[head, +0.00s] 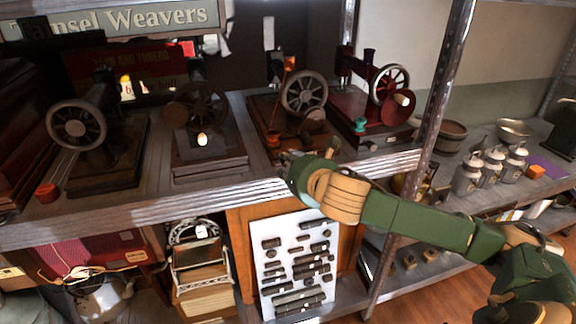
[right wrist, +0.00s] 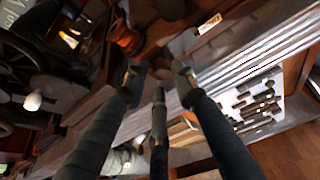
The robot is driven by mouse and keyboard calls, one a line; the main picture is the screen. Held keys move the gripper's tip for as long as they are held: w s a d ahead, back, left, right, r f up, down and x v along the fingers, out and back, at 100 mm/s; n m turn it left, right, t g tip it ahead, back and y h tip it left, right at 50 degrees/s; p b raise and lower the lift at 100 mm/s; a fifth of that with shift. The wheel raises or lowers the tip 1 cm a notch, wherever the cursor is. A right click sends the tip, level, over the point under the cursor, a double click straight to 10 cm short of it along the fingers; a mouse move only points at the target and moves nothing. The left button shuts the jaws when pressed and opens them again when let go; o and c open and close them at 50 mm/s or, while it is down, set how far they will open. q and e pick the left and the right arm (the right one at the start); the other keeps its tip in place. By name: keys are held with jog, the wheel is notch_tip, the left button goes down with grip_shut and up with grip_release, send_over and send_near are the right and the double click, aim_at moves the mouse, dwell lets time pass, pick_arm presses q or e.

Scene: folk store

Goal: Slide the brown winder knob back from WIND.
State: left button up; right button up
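A dark sewing machine with a spoked wheel (head: 304,92) stands third from the left on the grey shelf, at the front edge. My right gripper (head: 287,158) is at the front of its base, with the arm coming in from the right. In the right wrist view, my right gripper (right wrist: 160,72) has its dark fingers spread apart. A small brown rounded piece (right wrist: 162,63), possibly the winder knob, shows just beyond and between the fingertips. I cannot tell whether they touch it. A pale label plate (right wrist: 210,23) lies nearby, its lettering unreadable. My left gripper is not in view.
Other machines stand on both sides, including a red one (head: 378,112) at right. A metal post (head: 440,95) rises behind my right arm. A white board of dark parts (head: 297,262) stands below the shelf. An orange-red spool (right wrist: 125,38) is near the fingers.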

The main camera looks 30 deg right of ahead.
jog(key=v, duration=0.7)
dwell(0.6)
